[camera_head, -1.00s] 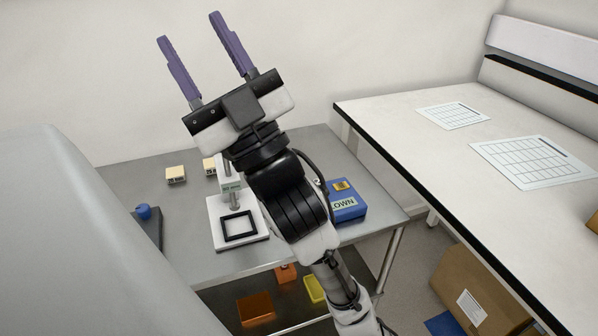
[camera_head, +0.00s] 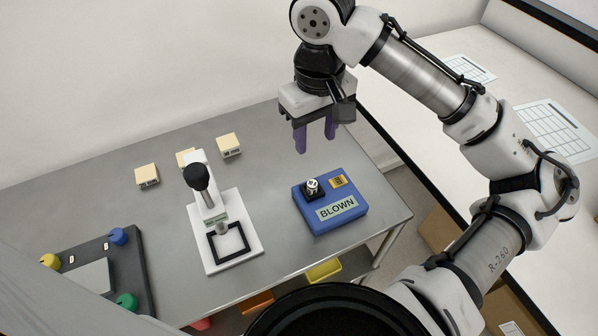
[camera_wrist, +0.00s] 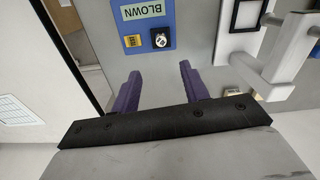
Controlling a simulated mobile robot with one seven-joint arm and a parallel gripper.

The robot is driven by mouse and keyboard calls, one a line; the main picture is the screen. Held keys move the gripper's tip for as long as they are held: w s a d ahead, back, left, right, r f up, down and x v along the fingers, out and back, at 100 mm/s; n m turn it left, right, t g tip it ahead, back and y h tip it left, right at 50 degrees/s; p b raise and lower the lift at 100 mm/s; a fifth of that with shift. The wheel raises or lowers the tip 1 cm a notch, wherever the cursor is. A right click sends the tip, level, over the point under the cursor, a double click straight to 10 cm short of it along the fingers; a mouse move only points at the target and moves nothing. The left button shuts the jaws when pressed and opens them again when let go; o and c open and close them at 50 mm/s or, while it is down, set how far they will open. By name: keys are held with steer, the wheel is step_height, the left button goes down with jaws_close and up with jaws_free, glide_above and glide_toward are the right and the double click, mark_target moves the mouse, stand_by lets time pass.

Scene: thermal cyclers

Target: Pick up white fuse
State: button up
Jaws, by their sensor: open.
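A small white and silver fuse-like piece (camera_head: 312,186) sits in a black socket on top of the blue box (camera_head: 345,218) labelled BLOWN. I cannot tell for sure that it is the white fuse. It also shows in the wrist view (camera_wrist: 161,40), ahead of the fingertips and roughly between them. My gripper (camera_head: 315,144) is open and empty, fingers pointing down, above the table behind the blue box. Its purple fingers also show in the wrist view (camera_wrist: 159,70), apart from the box.
Cream blocks (camera_head: 147,176) stand at the back of the grey table (camera_head: 270,150). A white press-like stand (camera_head: 250,247) with a black frame is left of the box. A dark panel (camera_head: 125,275) with coloured knobs is front left. A white bench (camera_head: 480,110) lies right.

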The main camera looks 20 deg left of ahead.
glide_above(313, 184)
step_height(313, 184, down, 7)
steer(key=shift+f+p, duration=0.15)
steer(key=shift+p, duration=0.2)
steer(key=shift+f+p, duration=0.75)
steer(key=shift+f, duration=2.3)
jaws_close()
steer(key=shift+r, duration=0.1)
step_height(313, 184, up, 20)
steer(key=b, duration=0.2)
